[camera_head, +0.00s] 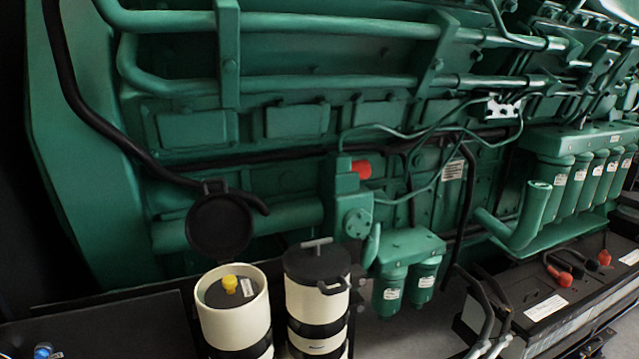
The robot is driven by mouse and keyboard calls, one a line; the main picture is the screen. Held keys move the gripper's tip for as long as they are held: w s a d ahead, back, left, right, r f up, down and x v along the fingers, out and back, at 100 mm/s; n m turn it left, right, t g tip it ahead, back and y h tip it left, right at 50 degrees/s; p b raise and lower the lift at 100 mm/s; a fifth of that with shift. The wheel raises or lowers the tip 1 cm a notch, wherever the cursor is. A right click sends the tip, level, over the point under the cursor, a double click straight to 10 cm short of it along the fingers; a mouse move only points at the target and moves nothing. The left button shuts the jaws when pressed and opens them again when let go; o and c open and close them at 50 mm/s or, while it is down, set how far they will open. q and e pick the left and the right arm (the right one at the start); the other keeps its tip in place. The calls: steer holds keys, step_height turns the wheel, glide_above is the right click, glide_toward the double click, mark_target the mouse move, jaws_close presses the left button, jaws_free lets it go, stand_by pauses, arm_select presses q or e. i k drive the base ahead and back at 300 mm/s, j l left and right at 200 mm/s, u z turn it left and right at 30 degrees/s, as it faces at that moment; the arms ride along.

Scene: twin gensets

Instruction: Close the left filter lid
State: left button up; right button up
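The left filter (234,318) is a cream cylinder with a black band near the bottom of the frame. Its top is uncovered, showing a dark inside with a yellow knob (230,283). Neither of my grippers is in view.
A large green engine (290,130) with pipes and a dark hose (80,105) fills the back. Smaller green canisters (407,283) hang to the right of the filters. A battery (545,300) with red terminals sits at the lower right.

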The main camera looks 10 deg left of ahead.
mark_target(218, 226)
steer(key=u, duration=0.9)
steer(key=j+z, duration=0.35)
steer(key=j, duration=0.4)
